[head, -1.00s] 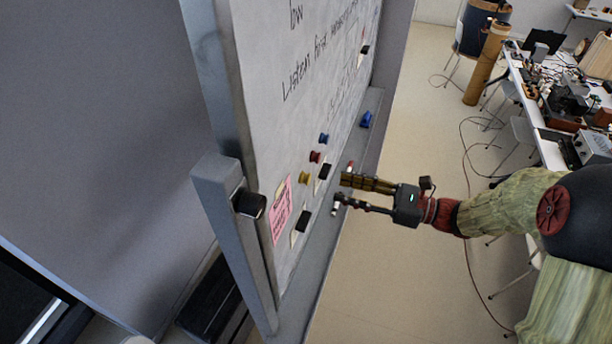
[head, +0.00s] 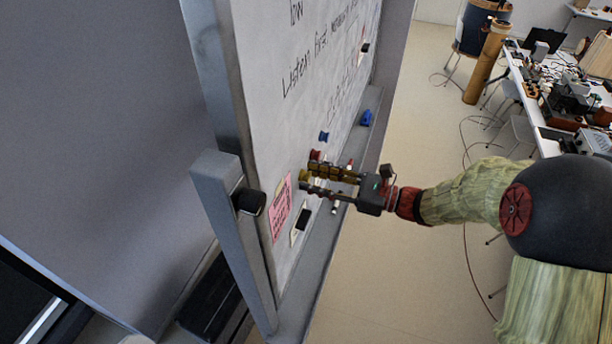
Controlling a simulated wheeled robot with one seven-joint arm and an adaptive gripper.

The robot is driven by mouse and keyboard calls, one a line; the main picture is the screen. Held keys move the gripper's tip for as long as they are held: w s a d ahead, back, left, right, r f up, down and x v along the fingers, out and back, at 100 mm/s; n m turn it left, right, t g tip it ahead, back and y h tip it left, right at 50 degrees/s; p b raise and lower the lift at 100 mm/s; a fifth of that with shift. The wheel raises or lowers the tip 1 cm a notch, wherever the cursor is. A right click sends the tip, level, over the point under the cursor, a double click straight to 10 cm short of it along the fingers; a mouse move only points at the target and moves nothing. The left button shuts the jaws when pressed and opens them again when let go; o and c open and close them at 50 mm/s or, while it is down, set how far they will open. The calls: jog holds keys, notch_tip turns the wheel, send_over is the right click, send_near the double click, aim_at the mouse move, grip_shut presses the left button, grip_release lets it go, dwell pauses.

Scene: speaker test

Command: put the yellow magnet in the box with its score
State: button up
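The yellow magnet (head: 304,176) is a small knob on the whiteboard (head: 275,80), low down and just above a pink note (head: 281,208). My gripper (head: 306,178) reaches in from the right with its fingertips at the board. Its two fingers are apart, one above and one below the yellow magnet. I cannot tell whether either finger touches it. A red magnet (head: 316,155) and a blue magnet (head: 324,136) sit further up the board. Handwriting covers the upper board. Its smaller lines are too small to read, and I cannot make out the box with the score.
A black block (head: 303,219) on a pale card is on the board below my gripper. The tray (head: 372,100) along the board's lower edge holds a blue object (head: 366,118) and markers. A cluttered table (head: 545,120) stands far right. The floor between is mostly open.

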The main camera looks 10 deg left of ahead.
jog(key=c, duration=0.9)
dwell(0.6)
